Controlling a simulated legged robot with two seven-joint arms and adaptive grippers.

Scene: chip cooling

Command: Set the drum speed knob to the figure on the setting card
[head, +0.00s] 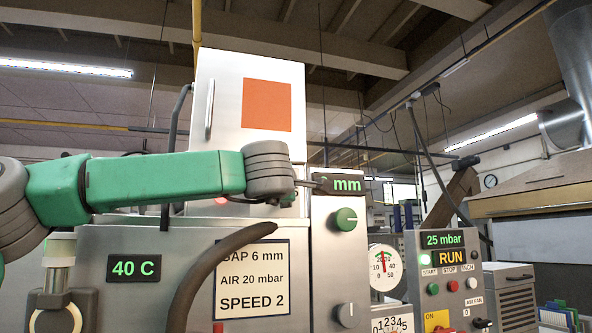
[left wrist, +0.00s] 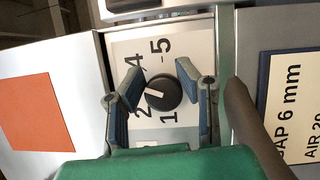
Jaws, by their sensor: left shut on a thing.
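The drum speed knob (left wrist: 162,94), dark and round with a white pointer, sits on a pale dial plate with figures 1, 2, 4 and 5 showing. Its pointer lies between 2 and 4; any mark there is hidden by a finger. My left gripper (left wrist: 159,90) is shut on this knob, one finger on each side. In the head view my left wrist (head: 270,172) hides the knob. The setting card (head: 252,281) reads AIR 20 mbar and SPEED 2; its top line, GAP 6 mm, shows in the left wrist view (left wrist: 291,100). My right gripper is not in view.
A green knob (head: 345,219) and a grey knob (head: 347,315) are on the panel right of my wrist. A dark curved bar (head: 215,268) passes beside the card. A control box (head: 447,280) shows 25 mbar and RUN. A display (head: 134,268) reads 40 C.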

